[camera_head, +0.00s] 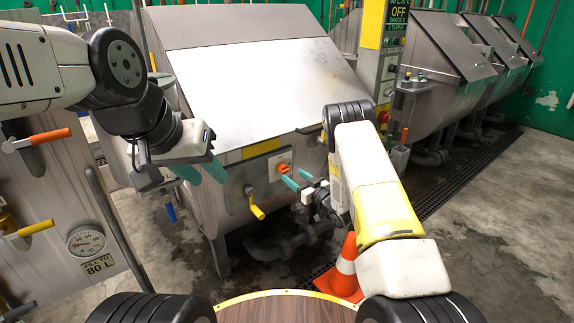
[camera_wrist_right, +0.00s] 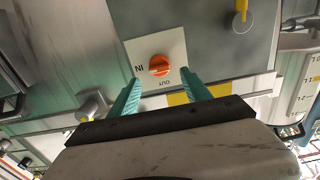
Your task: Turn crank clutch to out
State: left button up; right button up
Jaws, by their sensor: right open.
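The crank clutch is an orange knob (camera_head: 283,168) on a pale plate on the front of the steel drum machine (camera_head: 262,92). In the right wrist view the orange knob (camera_wrist_right: 159,66) sits on the plate (camera_wrist_right: 146,50) marked IN at its left and OUT at its lower edge. My right gripper (camera_head: 297,180) has teal fingers, open and empty, just in front of the knob. In the wrist view the fingers (camera_wrist_right: 160,92) stand apart on either side below the knob, not visibly touching it. My left gripper (camera_head: 202,173) is at the left, its teal fingers apart, holding nothing visible.
A yellow-handled valve (camera_head: 257,211) sits below the plate, left of the knob. An orange and white cone (camera_head: 346,268) stands on the floor below my right arm. A panel with a gauge (camera_head: 86,241) and levers is at the left. Open floor lies at the right.

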aim_at(287, 171)
jog(key=x, duration=0.5)
jog(key=shift+w+a, duration=0.2)
jog(key=shift+w, duration=0.1)
grip_shut()
